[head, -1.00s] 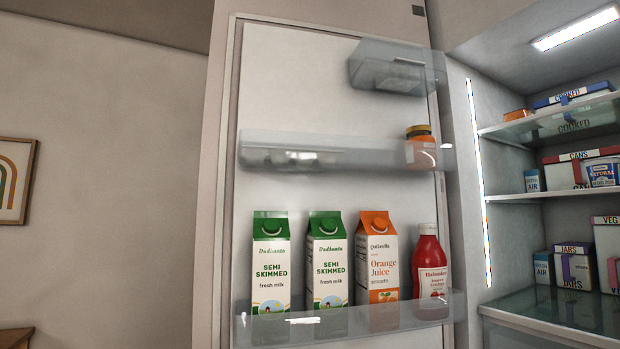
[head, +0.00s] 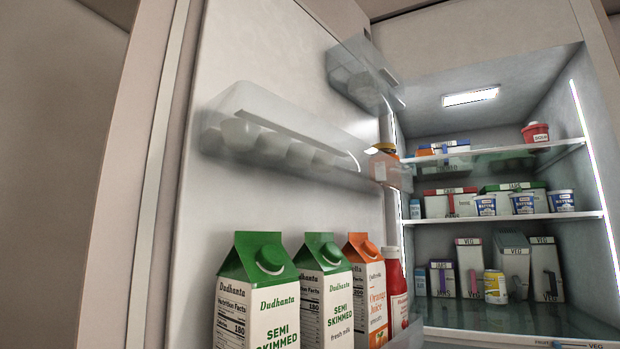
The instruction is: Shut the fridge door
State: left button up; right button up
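The fridge door (head: 255,60) stands open on the left in the head view, its inner side facing me. Its shelves hold two green-topped milk cartons (head: 262,300), an orange juice carton (head: 368,285), a red ketchup bottle (head: 396,290) and an orange-lidded jar (head: 384,150). The upper door shelf (head: 270,150) holds pale round items. The lit fridge interior (head: 440,120) is open on the right. The door's hinge side is beside the interior, and its free edge (head: 150,200) is to the left. Neither of my grippers is in view.
Inside the fridge, glass shelves (head: 505,217) hold boxes, tubs and a yellow can (head: 495,287). A plain wall (head: 60,120) is at the far left. The floor is out of view.

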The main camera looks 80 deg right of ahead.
aim_at(227, 118)
jog(key=i+z, duration=0.25)
jog(key=z, duration=0.15)
jog(key=i+z, duration=0.5)
jog(key=z, duration=0.25)
jog(key=i+j+z, duration=0.2)
jog(key=z, duration=0.15)
jog(key=i+z, duration=0.1)
jog(key=z, duration=0.35)
jog(key=i+j+z, duration=0.1)
jog(key=z, duration=0.4)
jog(key=i+j+z, duration=0.1)
jog(key=z, duration=0.35)
jog(key=j+z, duration=0.2)
jog(key=z, duration=0.25)
jog(key=i+j+z, duration=0.1)
jog(key=z, duration=0.35)
jog(key=j+z, duration=0.25)
jog(key=z, duration=0.25)
jog(key=j+z, duration=0.25)
